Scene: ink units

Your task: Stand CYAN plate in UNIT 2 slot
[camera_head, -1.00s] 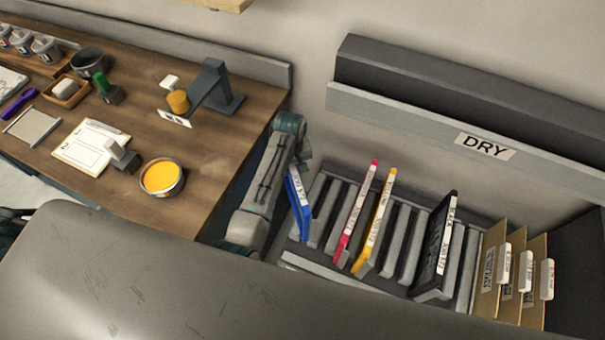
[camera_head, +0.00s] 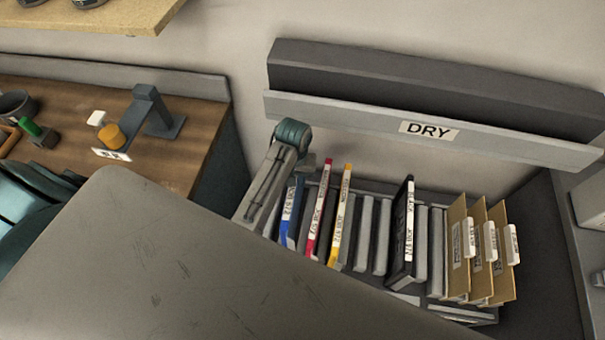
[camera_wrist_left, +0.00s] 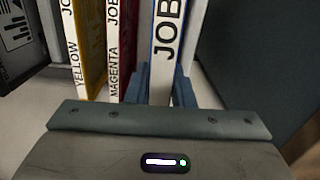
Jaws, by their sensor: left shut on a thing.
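The cyan plate (camera_head: 291,212) is a blue plate with a white lettered edge. It stands nearly upright at the left end of the rack, close left of the magenta plate (camera_head: 319,208). In the left wrist view the cyan plate (camera_wrist_left: 168,40) rises between the blue fingers of my left gripper (camera_wrist_left: 160,88), which is shut on it. In the head view my left arm hides the gripper. The plate's lower end is hidden, so I cannot tell whether it sits in a slot. No UNIT 2 label is readable. My right gripper is not in view.
The rack (camera_head: 363,235) also holds a yellow plate (camera_head: 341,215), a black plate (camera_head: 403,230) and brown folders (camera_head: 480,250). Empty slots lie between yellow and black. A wall panel (camera_head: 370,112) reads DRY. The wooden desk (camera_head: 185,150) is at the left.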

